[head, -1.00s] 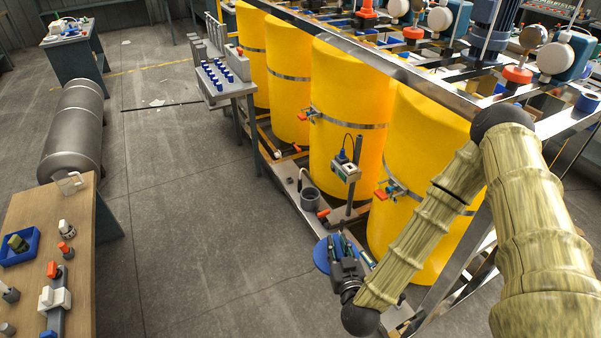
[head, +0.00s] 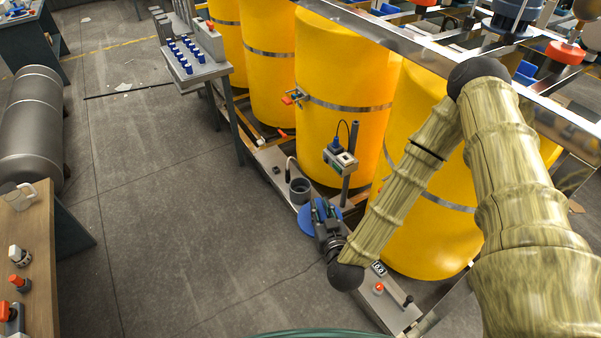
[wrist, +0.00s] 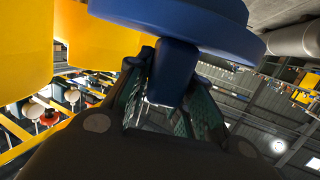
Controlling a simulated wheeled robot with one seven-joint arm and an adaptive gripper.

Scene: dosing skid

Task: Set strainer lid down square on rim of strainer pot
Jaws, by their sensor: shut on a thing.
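My gripper (head: 320,212) is shut on the blue strainer lid (head: 307,222). In the wrist view, the fingers (wrist: 170,105) grip the lid's blue stem (wrist: 173,70), and its wide round disc (wrist: 185,25) fills the top of the picture. The strainer pot (head: 300,191) is a grey open cylinder on the skid's low ledge, with a dark inside. In the head view the lid is just below and slightly right of the pot, with its edge close to the pot's. I cannot tell the height gap. The gripper hides part of the lid. The pot does not show in the wrist view.
Yellow tanks (head: 343,100) stand in a row behind the pot. A post with a small grey-green box (head: 340,160) rises right of the pot. A thin bent pipe (head: 289,167) stands at the pot's left. The floor (head: 190,220) to the left is clear.

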